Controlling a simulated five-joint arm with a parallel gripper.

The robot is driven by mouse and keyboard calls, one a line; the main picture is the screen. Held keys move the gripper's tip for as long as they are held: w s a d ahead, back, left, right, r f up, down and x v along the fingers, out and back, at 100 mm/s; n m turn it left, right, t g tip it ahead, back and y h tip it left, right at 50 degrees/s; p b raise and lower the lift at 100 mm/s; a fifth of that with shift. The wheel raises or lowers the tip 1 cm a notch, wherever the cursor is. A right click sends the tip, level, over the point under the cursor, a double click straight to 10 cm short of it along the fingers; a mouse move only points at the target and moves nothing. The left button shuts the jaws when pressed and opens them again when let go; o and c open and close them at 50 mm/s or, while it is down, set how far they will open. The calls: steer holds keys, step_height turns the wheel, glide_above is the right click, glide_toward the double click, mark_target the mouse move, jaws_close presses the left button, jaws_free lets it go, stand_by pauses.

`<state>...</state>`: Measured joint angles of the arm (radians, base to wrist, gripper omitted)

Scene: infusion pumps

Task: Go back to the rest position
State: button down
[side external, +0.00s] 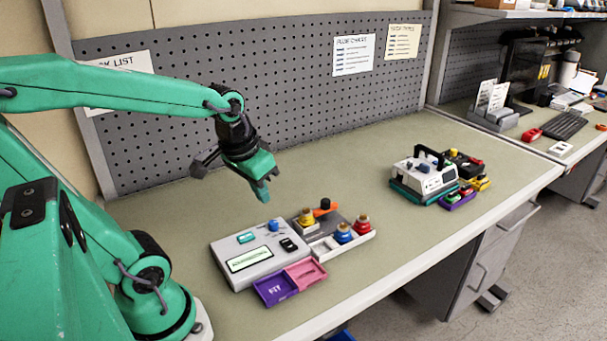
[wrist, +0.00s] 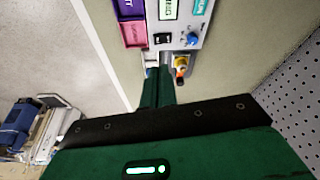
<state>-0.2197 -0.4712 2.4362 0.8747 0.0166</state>
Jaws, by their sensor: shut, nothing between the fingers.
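My gripper (side external: 262,190) hangs above the table behind the white pump box (side external: 262,258), with its fingers pointing down. Its fingers are together and hold nothing; in the wrist view the green fingers (wrist: 158,72) also lie side by side. The pump box has a lit screen, a blue knob (side external: 273,225) and a black switch (side external: 289,244). It shows at the top of the wrist view, where my fingers and wrist hide part of the scene. My gripper is apart from the box and everything on the table.
A purple tray (side external: 275,290) and a pink tray (side external: 306,272) sit at the box's front. A holder with yellow, blue and red knobs (side external: 344,232) stands to its right. A second white device (side external: 424,178) stands farther right. A pegboard (side external: 280,85) rises behind. Open table lies between the devices.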

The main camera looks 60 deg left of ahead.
steer(key=s+d+r+m+t, duration=0.2)
steer(key=d+r, duration=0.1)
steer(key=d, duration=0.2)
steer(key=shift+s+d+r+h, duration=0.3)
steer(key=shift+r+h, duration=0.1)
steer(key=c, duration=1.7)
jaws_free()
steer(key=o, duration=0.8)
steer(key=shift+w+a+r, duration=0.1)
steer(key=shift+a+r, duration=0.25)
steer(key=shift+r, duration=0.1)
steer(key=shift+c, duration=0.2)
steer(key=o, duration=0.9)
steer(key=a+r+g, duration=0.2)
steer(key=r, duration=0.1)
steer(key=shift+w+a+y, duration=0.2)
steer(key=shift+a+y, duration=0.1)
steer(key=shift+a, duration=0.1)
steer(key=shift+o, duration=0.2)
steer(key=a+r+g, duration=0.3)
steer(key=a+r, duration=0.2)
steer(key=r, duration=0.1)
steer(key=shift+s+a+r, duration=0.15)
steer(key=shift+s+r, duration=0.1)
steer(key=shift+s, duration=0.1)
steer(key=shift+f, duration=0.15)
step_height(320, 180, down, 10)
